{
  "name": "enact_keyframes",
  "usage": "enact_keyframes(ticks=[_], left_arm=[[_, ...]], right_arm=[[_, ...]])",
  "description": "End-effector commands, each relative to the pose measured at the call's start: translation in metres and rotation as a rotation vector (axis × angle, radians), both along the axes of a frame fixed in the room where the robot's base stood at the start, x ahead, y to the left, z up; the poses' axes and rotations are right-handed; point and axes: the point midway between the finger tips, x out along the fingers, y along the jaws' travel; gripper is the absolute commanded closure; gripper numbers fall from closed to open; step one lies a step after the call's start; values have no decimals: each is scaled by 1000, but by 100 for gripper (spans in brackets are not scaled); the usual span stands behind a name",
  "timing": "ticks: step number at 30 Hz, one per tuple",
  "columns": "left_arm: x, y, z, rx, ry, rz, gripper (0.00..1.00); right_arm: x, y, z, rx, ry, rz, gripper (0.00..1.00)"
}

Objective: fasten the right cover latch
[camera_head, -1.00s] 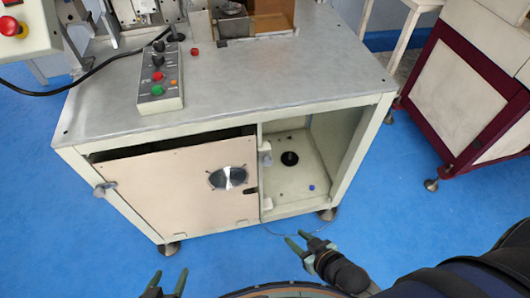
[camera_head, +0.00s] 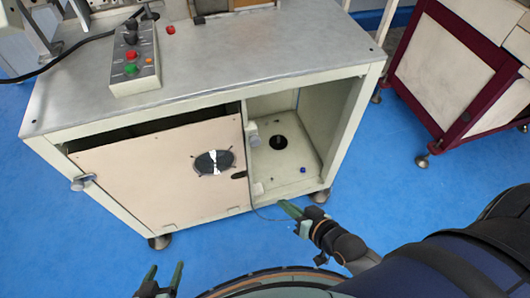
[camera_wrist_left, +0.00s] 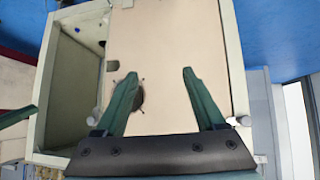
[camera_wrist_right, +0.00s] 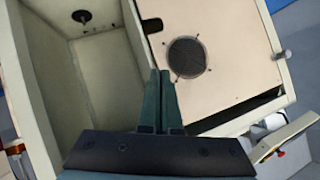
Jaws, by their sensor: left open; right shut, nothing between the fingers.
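The cream cover panel (camera_head: 150,175) with a round black vent stands in the left opening of the machine base, with a dark gap along its top edge. The right cover latch (camera_head: 252,135), a small grey knob, is on the post at the panel's upper right. The left latch (camera_head: 83,183) is on the left post. My right gripper (camera_head: 290,208) is shut and empty, in front of the base and below the right latch. In the right wrist view its fingers (camera_wrist_right: 158,75) are together. My left gripper (camera_head: 165,272) is open and empty, low in front of the panel.
The open compartment (camera_head: 300,165) right of the panel holds a black round part (camera_head: 278,142) and a small blue piece (camera_head: 303,169). A control box (camera_head: 134,65) stands on the metal top. A maroon-framed cabinet (camera_head: 455,70) is at right. Blue floor is clear in front.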

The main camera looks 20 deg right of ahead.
Motion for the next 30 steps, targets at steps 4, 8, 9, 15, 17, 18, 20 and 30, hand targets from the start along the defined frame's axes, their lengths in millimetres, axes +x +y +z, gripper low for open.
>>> enact_keyframes(ticks=[4, 8, 9, 15, 17, 18, 20, 30], left_arm=[[4, -7, -40, -9, -6, -15, 29], [5, -14, -63, -16, -5, -28, 29], [6, -15, -70, -17, -5, -31, 29], [9, -18, -95, -17, -4, -45, 29], [9, -19, -100, -18, -6, -48, 29], [10, -20, -101, -19, -8, -50, 29], [11, -21, -102, -21, -9, -53, 29], [10, -23, -101, -21, -8, -61, 29]], right_arm=[[30, -13, -18, 279, -73, -122, 100], [52, -28, -18, 534, -126, -220, 100], [58, -34, -18, 612, -140, -248, 100], [82, -60, -14, 947, -193, -353, 100], [86, -66, -13, 1018, -203, -373, 100], [89, -70, -12, 1059, -209, -384, 100], [92, -74, -10, 1106, -214, -398, 100], [95, -80, -5, 1165, -221, -413, 100]])
